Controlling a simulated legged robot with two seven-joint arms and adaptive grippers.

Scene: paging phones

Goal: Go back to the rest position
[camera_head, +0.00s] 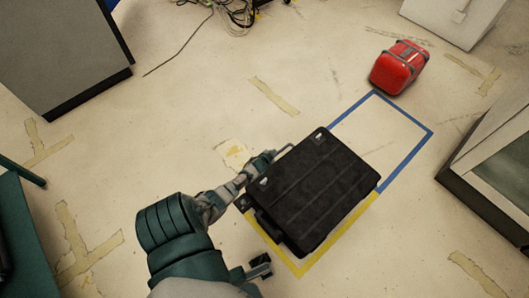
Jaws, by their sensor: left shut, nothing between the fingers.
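My left arm comes in from the lower left, with dark green and grey links. My left gripper (279,152) is at its far end, shut and empty, beside the upper left edge of a black ribbed case (318,190). I cannot tell whether the gripper touches the case. The case stands on the floor, over part of a yellow and blue taped outline.
A red case (399,67) lies beyond the blue tape outline (411,156). Grey cabinets stand at the upper left (65,55) and right (505,150). Loose cables (233,13) lie at the top. The floor between is mostly clear.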

